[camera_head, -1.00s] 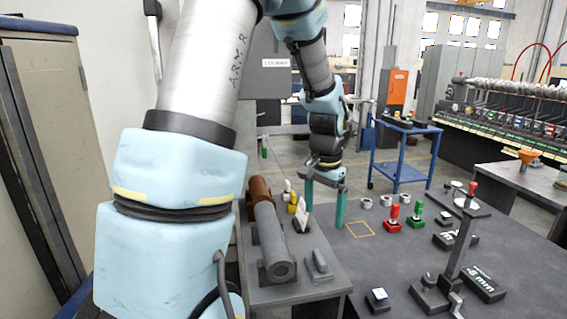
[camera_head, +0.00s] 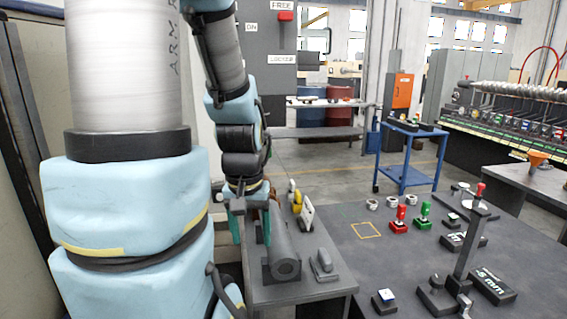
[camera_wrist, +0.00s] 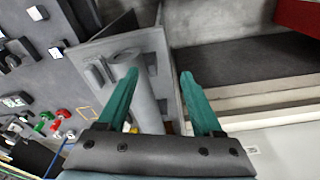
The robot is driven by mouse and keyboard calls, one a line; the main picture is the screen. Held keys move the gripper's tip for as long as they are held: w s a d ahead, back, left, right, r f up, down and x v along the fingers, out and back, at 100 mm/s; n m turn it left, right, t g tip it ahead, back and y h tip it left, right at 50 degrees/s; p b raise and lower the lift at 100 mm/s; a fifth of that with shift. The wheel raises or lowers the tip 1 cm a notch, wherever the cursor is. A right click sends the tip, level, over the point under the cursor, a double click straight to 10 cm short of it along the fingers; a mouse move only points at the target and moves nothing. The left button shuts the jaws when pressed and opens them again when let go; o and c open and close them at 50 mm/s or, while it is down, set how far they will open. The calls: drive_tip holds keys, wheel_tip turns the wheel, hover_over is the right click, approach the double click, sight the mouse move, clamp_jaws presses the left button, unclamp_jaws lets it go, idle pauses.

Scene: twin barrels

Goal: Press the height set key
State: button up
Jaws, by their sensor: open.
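A small dark key block with a white-and-blue top (camera_head: 384,297) sits near the front edge of the dark table. No readable label shows whether it is the height set key. A similar white-topped key (camera_wrist: 57,50) shows at the upper left of the wrist view. My gripper (camera_head: 252,225) is left of the table, beside the grey barrel (camera_head: 284,252) on the side bench, partly hidden by my arm. In the wrist view my gripper (camera_wrist: 160,75) has its two green fingers spread with nothing gripped, and the barrel lies beyond them. My gripper is well apart from the key.
A red-knobbed lever (camera_head: 467,240) stands upright on the table. Red (camera_head: 400,220) and green (camera_head: 423,214) button blocks, a yellow square outline (camera_head: 366,230) and a "5 mm" block (camera_head: 491,287) are around it. A grey clamp (camera_head: 323,264) sits on the side bench.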

clamp_jaws()
idle(0.3)
idle(1.0)
